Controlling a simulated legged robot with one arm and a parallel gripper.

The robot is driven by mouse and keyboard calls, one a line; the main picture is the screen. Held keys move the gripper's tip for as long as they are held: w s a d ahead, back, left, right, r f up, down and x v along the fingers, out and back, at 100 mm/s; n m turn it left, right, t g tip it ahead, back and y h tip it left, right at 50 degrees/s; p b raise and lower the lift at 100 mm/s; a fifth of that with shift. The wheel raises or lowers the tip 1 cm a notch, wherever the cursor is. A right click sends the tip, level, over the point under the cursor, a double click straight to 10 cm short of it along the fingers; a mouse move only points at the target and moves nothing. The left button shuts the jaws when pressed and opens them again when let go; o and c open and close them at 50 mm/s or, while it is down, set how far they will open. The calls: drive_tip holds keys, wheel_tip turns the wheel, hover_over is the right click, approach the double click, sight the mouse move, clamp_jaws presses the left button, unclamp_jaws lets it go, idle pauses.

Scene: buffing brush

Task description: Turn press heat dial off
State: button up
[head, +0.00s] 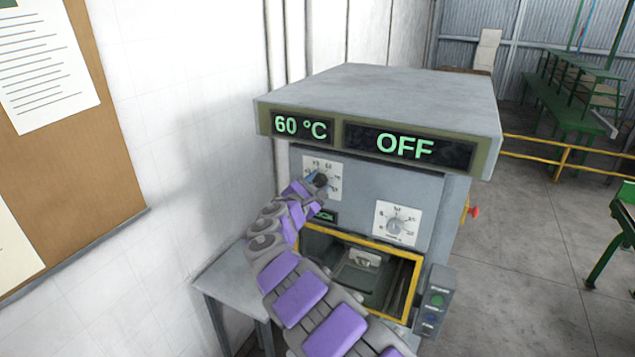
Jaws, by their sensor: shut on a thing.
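The grey press (455,190) stands in front of me. Its left display (301,126) reads 60 °C and its right display (408,146) reads OFF. The left dial (320,180) sits on a white scale plate on the front panel. My gripper (318,184) is at this dial, shut on its knob, and hides part of the knob and scale. A second dial (396,224) on the right of the panel is untouched by my gripper. I cannot read the exact setting of either dial.
Below the panel is a yellow-framed press opening (400,247). A button box (437,300) with green and blue buttons is at its lower right. A white wall with a notice board (70,150) is close on the left. Open floor lies to the right.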

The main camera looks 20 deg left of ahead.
drive_tip(key=shift+a+f, duration=0.15)
drive_tip(key=shift+f, duration=0.25)
drive_tip(key=o, duration=1.1)
drive_tip(key=shift+a+r, duration=0.1)
drive_tip(key=shift+a, duration=0.15)
drive_tip(key=shift+c, duration=0.2)
drive_tip(key=shift+d+r, duration=0.15)
drive_tip(key=shift+d, duration=0.1)
drive_tip(key=shift+s, duration=0.5)
drive_tip(key=s+a+b, duration=0.1)
drive_tip(key=s, duration=1.5)
drive_tip(key=shift+a+b, duration=0.35)
drive_tip(key=shift+a, duration=0.05)
drive_tip(key=shift+s, duration=0.1)
